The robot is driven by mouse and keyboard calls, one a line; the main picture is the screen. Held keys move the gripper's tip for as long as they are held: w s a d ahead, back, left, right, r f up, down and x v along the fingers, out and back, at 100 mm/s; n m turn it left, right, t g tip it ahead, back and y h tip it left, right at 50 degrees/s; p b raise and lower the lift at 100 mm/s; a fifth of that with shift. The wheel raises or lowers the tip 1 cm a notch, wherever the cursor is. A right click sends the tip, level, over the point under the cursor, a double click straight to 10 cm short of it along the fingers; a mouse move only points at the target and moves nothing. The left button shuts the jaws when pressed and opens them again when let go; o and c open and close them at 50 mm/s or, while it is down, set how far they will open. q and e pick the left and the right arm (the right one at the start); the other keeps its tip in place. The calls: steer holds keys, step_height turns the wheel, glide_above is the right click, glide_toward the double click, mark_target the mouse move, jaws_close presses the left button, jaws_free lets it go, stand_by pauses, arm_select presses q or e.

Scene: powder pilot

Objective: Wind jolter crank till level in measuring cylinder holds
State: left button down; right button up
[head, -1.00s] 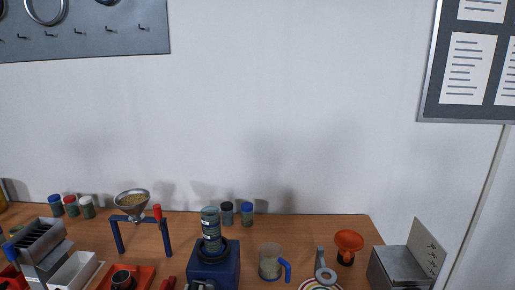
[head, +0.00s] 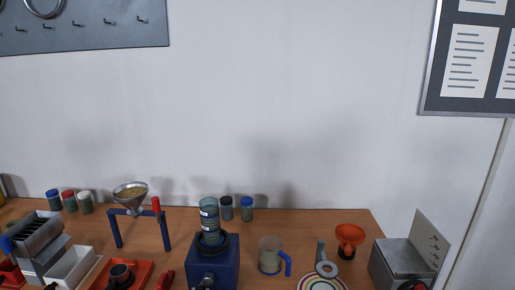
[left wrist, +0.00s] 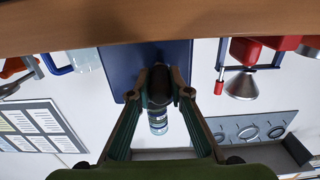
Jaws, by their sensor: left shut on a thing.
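The blue jolter (head: 212,268) stands on the bench, with the measuring cylinder (head: 209,222) upright in the dark ring on its top. The cylinder looks grey-green with pale labels; its powder level is too small to read. A dark crank part (head: 208,280) shows low on the jolter's front, at the picture's bottom edge. In the left wrist view, turned upside down, my left gripper (left wrist: 160,90) is shut on the dark crank handle (left wrist: 160,78) in front of the blue body. The cylinder shows beyond the fingers (left wrist: 158,124). My right gripper cannot be made out.
A funnel (head: 130,194) on a blue stand and a red tray (head: 140,270) are left of the jolter. A clear jug (head: 270,254), an orange funnel (head: 349,236) and a metal box (head: 400,262) are to the right. Several small jars stand behind.

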arm_select(q)
steer(key=shift+r, duration=0.2)
steer(key=shift+d+f, duration=0.2)
steer(key=shift+d, duration=1)
steer(key=shift+d+r, duration=0.2)
steer(key=shift+d, duration=0.15)
steer(key=c, duration=2)
jaws_free()
steer(key=shift+f, duration=0.1)
steer(key=shift+s+f, duration=0.1)
